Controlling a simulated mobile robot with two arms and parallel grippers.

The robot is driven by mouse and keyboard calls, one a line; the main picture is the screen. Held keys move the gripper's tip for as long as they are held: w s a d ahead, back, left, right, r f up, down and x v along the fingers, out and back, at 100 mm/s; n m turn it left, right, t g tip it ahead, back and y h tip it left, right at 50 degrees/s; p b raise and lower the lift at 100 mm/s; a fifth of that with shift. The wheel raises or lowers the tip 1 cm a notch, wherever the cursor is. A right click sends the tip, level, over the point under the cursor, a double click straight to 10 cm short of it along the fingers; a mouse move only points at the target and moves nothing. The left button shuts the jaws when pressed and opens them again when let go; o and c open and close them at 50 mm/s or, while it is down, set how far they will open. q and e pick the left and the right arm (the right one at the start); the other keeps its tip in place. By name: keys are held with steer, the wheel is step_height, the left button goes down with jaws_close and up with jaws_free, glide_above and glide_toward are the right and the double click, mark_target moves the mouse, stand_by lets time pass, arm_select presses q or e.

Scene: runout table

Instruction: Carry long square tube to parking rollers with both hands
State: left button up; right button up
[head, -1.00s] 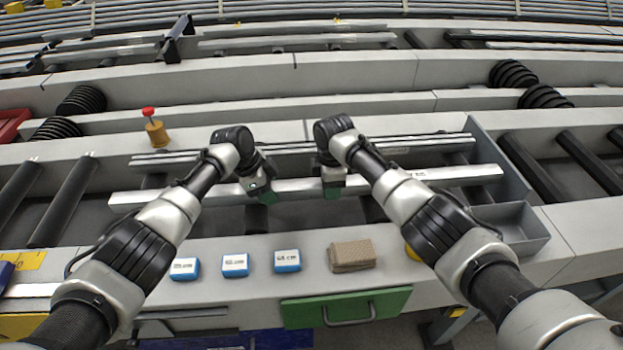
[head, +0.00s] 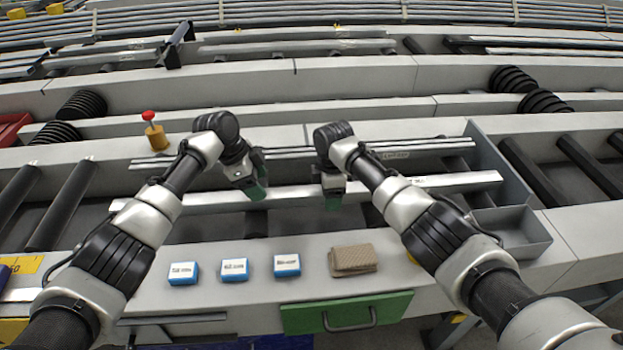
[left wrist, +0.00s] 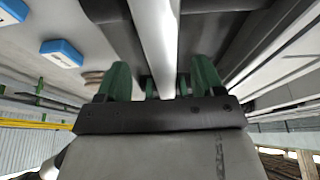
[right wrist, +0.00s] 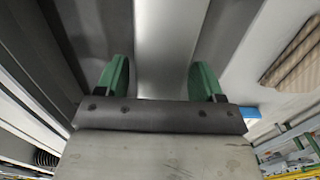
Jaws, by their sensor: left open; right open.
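The long square tube (head: 440,184) is a silver bar lying left to right across the recessed bay. My left gripper (head: 257,193) is open over the tube left of its middle. In the left wrist view the tube (left wrist: 157,40) runs between the open green fingers (left wrist: 160,82), apparently beyond their tips. My right gripper (head: 333,201) is open at the tube, a little to the right. In the right wrist view the tube (right wrist: 167,50) passes between its spread fingers (right wrist: 160,80). Dark rollers (head: 62,205) show at the left; I cannot tell which are the parking rollers.
Thinner bars (head: 430,147) lie behind the tube. A grey open bin (head: 515,232) stands at the right. Blue boxes (head: 234,270), a brown cloth (head: 353,260) and a green drawer (head: 347,312) are in front. A brass piece with a red knob (head: 155,132) stands at the back left.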

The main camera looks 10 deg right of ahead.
arm_select(q)
steer(key=v, duration=0.6)
steer(key=shift+f, duration=0.1)
arm_select(e)
step_height(320, 180, up, 12)
stand_by(0.4)
